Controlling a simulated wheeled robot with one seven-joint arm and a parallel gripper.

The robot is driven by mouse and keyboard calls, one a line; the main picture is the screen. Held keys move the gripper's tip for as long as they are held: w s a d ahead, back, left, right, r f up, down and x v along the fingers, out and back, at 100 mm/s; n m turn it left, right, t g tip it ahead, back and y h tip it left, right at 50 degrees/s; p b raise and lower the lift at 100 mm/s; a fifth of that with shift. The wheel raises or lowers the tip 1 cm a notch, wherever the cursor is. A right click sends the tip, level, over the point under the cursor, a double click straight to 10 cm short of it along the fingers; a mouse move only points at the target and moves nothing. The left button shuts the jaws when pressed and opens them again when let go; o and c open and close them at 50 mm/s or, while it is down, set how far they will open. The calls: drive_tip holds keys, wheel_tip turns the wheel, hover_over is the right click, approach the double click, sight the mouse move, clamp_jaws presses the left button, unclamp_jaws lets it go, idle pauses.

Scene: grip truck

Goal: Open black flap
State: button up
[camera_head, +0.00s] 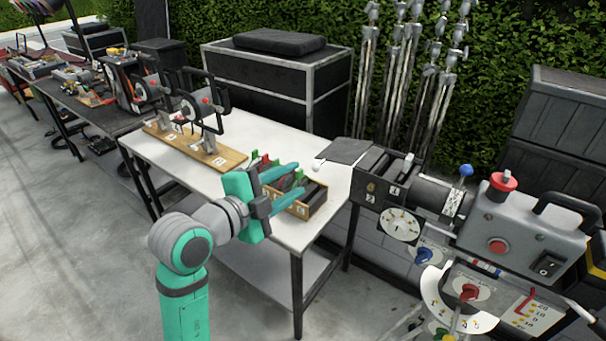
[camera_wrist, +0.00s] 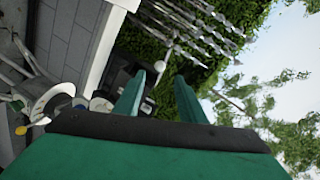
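A flat dark square panel (camera_head: 345,150) lies at the right end of the white table, with a small white knob (camera_head: 317,165) by its near left edge. It may be the black flap, but I cannot tell for sure. A black box-like unit (camera_head: 372,176) with number labels and a small upright lever stands right of it. My gripper (camera_head: 298,179) is over the table's right part, left of the panel and apart from it. Its two green fingers are spread with nothing between them. They also show spread in the wrist view (camera_wrist: 160,78).
A wooden box (camera_head: 312,205) with dark compartments sits beneath and beside my fingers. A wooden stand (camera_head: 195,145) with instruments is on the table's left. A machine (camera_head: 525,235) with knobs and a handle fills the right. The white tabletop (camera_head: 185,172) at front left is clear.

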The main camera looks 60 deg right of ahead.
drive_tip(key=v, duration=0.3)
drive_tip(key=shift+a, duration=0.25)
drive_tip(key=shift+w, duration=0.1)
idle(0.3)
